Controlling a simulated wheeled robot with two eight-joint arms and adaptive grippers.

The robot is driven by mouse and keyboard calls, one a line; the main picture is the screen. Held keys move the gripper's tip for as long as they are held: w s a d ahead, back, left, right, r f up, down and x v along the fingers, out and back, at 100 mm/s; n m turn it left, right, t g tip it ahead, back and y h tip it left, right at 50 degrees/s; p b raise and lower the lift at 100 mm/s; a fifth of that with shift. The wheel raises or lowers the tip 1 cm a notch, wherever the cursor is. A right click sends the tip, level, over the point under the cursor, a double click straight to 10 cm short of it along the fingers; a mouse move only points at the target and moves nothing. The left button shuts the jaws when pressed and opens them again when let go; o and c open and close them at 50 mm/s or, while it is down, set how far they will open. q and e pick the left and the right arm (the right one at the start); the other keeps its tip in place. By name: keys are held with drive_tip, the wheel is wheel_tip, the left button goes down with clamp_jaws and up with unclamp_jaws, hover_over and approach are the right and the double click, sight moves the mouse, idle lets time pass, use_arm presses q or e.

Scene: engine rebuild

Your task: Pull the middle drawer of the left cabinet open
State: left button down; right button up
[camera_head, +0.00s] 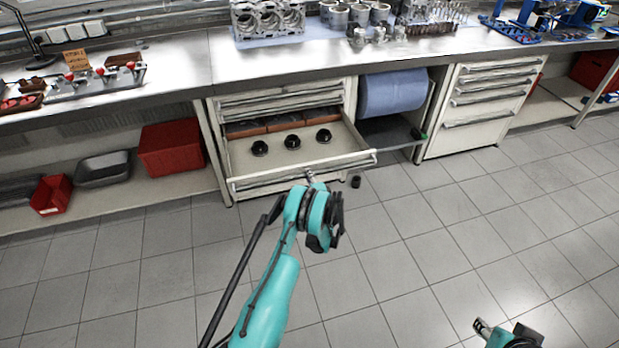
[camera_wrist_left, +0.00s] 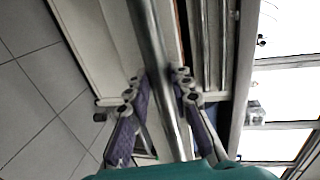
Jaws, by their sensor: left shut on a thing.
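The left cabinet (camera_head: 355,100) stands under the bench, and its middle drawer (camera_head: 275,165) is pulled well out. Three black round parts (camera_head: 293,142) and several reddish-brown boxes (camera_head: 285,122) sit inside it. The drawer's handle (camera_head: 290,176) is a long metal bar along its front. My left gripper (camera_head: 312,178) is at the handle, right of its middle. In the left wrist view, the left gripper's two purple-padded fingers (camera_wrist_left: 160,88) are shut around the handle bar (camera_wrist_left: 150,40). My right gripper (camera_head: 490,328) shows only in part at the bottom right, away from the cabinet.
A blue paper roll (camera_head: 392,93) sits in an open bay right of the cabinet. A second drawer cabinet (camera_head: 480,105) stands further right, shut. Red bins (camera_head: 170,147) are on the lower shelf at left. A small black object (camera_head: 355,181) lies near the drawer. The tiled floor is mostly clear.

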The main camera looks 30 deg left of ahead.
use_arm(q)
drive_tip(key=c, duration=1.3)
unclamp_jaws()
